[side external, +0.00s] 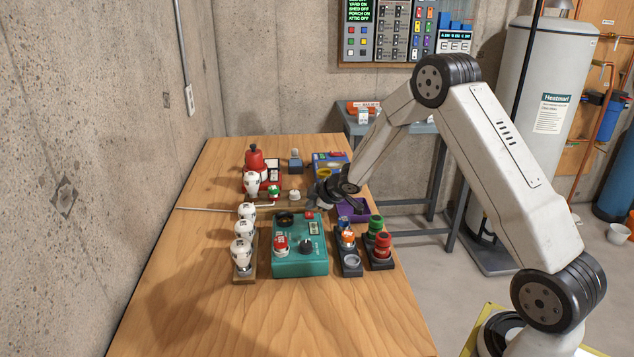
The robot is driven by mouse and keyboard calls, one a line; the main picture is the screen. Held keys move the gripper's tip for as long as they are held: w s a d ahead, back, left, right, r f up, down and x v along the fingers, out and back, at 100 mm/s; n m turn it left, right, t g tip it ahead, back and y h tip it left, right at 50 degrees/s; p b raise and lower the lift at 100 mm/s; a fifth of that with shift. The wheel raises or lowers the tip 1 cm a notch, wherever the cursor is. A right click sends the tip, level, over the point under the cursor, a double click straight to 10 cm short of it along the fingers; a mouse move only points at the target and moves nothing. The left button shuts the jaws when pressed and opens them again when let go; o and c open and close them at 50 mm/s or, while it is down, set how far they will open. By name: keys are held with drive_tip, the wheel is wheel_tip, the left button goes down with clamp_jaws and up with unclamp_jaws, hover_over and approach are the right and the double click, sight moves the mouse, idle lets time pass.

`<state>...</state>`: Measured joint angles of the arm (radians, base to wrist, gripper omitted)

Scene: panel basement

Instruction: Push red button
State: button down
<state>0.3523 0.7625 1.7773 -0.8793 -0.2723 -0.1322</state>
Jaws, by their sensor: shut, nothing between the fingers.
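A teal control box (313,262) stands on the wooden table. On its top are a round red button with a white base (281,242), a dark knob (305,245), a black dial (285,218) and a small red square piece (310,215) near the far edge. A red unit with a large red dome (255,160) stands further back; I cannot tell which red part the task means. My gripper (318,203) is shut, low beside the far right corner of the teal box. Its fingertips are small and partly hidden, and any contact is unclear.
White bulb-like pieces (242,254) line a wooden rack left of the box. Dark trays with red and green knobs (382,245) stand to the right, and a purple tray (352,212) lies behind them. The table's front (270,325) is clear.

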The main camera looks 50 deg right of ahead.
sight(312, 215)
drive_tip(key=shift+f, duration=0.85)
idle(1.2)
drive_tip(key=shift+r, duration=0.85)
drive_tip(key=shift+r, duration=2.55)
drive_tip(key=shift+s, duration=0.1)
